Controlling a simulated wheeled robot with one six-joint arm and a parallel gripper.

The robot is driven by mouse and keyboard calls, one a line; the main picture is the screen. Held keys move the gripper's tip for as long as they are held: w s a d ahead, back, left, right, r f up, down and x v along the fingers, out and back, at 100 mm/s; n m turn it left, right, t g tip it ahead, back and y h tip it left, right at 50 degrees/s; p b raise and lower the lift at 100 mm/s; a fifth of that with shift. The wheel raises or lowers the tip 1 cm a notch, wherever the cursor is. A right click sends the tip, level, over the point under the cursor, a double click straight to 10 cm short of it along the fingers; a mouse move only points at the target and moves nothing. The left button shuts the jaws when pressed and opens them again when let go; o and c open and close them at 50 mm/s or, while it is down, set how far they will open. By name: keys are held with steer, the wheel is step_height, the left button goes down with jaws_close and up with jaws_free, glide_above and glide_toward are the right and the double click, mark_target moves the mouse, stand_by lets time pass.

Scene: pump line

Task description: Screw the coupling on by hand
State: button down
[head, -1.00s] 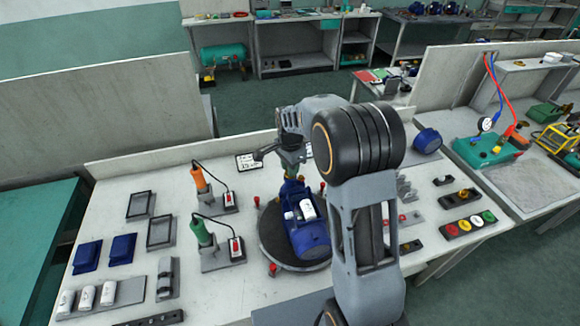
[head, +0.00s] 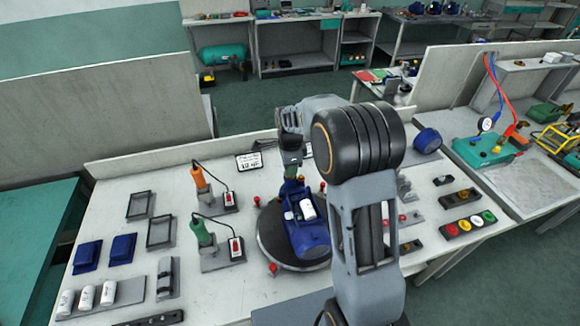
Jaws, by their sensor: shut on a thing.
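The blue pump (head: 306,236) with a white cylinder (head: 308,209) on it lies on the round dark turntable (head: 268,240) in the middle of the bench. My gripper (head: 291,170) points down at the far end of the pump. It is shut on the coupling, a small piece mostly hidden between the jaws at the pump's far end. I cannot tell how far the coupling sits on its thread.
Orange (head: 198,177) and green (head: 201,231) handled tools stand in holders left of the turntable, with cables. Blue blocks (head: 122,249), dark trays (head: 160,232) and white cylinders (head: 87,296) lie farther left. A button strip (head: 467,224) is at right. Red knobs ring the turntable.

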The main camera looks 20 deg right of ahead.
steer(key=c, duration=1)
jaws_free()
steer(key=shift+c, duration=0.2)
steer(key=shift+n, duration=1.8)
steer(key=shift+n, duration=1.7)
steer(key=shift+n, duration=1.7)
